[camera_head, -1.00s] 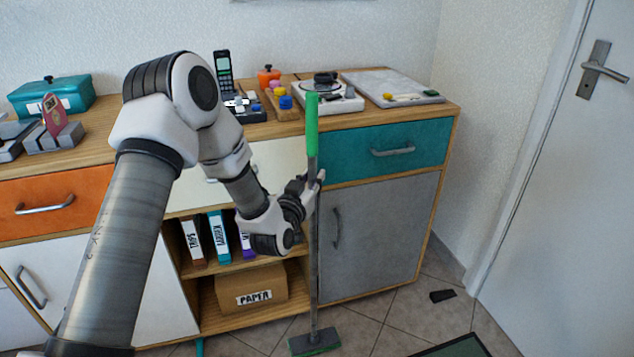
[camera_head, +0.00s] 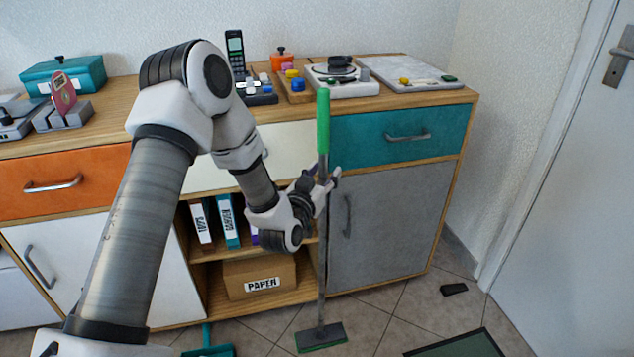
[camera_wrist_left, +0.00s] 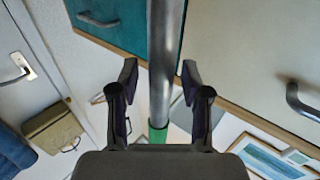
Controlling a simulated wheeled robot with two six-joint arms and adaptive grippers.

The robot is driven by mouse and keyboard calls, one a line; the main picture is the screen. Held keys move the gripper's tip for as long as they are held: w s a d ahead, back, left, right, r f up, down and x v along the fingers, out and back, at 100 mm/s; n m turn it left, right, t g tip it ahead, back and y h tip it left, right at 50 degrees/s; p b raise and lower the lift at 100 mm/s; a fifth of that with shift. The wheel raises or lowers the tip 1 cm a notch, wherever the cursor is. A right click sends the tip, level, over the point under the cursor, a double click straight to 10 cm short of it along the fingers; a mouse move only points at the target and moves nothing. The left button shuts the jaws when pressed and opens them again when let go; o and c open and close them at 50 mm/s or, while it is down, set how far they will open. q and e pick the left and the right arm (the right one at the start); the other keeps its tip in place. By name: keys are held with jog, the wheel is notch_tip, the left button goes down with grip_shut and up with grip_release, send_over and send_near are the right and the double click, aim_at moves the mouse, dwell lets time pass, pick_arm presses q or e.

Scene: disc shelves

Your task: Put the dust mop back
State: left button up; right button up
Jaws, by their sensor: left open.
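The dust mop stands upright on the floor in front of the sideboard, with a green grip (camera_head: 323,120), a thin grey pole (camera_head: 322,255) and a flat grey-green head (camera_head: 321,337). My left gripper (camera_head: 328,180) is at the pole just below the green grip. In the left wrist view the pole (camera_wrist_left: 161,60) runs between the two spread fingers of the left gripper (camera_wrist_left: 158,75). The fingers are open, with gaps to the pole on both sides. My right gripper is out of view.
The sideboard's grey door (camera_head: 390,225) and teal drawer (camera_head: 400,135) are right behind the mop. A teal dustpan (camera_head: 208,350) lies on the floor at left. A dark mat (camera_head: 460,345) and a small black object (camera_head: 454,289) lie at right, with bare tiles between.

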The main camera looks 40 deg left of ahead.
pick_arm(q)
jog(key=p+v, duration=0.1)
jog(key=v, duration=1)
jog(key=s+d+f+m+g+h, duration=0.1)
jog(key=s+d+f+g+h, duration=0.2)
jog(key=f, duration=0.5)
jog(key=s+d+f+m+g+h, duration=0.1)
jog(key=s+d+f+g, duration=0.25)
jog(key=f, duration=0.45)
jog(key=s+d+f+g, duration=0.2)
jog(key=s+f+g, duration=0.4)
jog(key=s, duration=0.4)
jog(key=s+d+f+g, duration=0.3)
jog(key=s+f+g, duration=0.2)
jog(key=s+f, duration=0.4)
jog(key=shift+s+d+f+g, duration=0.15)
jog(key=shift+s+g, duration=0.2)
jog(key=shift+s, duration=0.25)
